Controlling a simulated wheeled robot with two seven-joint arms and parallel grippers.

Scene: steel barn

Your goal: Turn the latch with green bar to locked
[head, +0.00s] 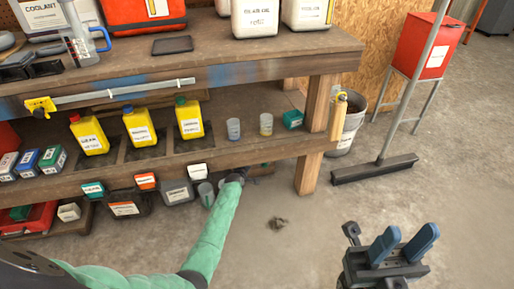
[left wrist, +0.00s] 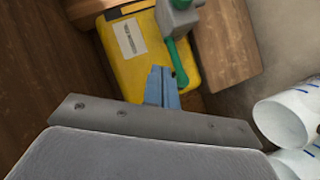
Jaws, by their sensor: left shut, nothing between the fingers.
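In the left wrist view a green bar (left wrist: 179,62) hangs from a grey latch body (left wrist: 178,18) and lies across a yellow labelled case (left wrist: 140,50). The bar slants slightly. My left gripper (left wrist: 162,84) is shut and empty, its blue fingertips beside the bar's lower end, on its left; I cannot tell whether they touch. In the head view my left arm reaches to the lower shelf's front edge, and its dark wrist end (head: 238,177) hides the latch area. My right gripper (head: 403,246) is open and empty above the floor at right.
White marked cups (left wrist: 292,115) stand close at right in the left wrist view. The wooden workbench (head: 270,150) holds yellow bottles (head: 140,127) and clear cups (head: 266,123). A broom (head: 375,168) and red container (head: 428,45) stand at right. Open floor lies in front.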

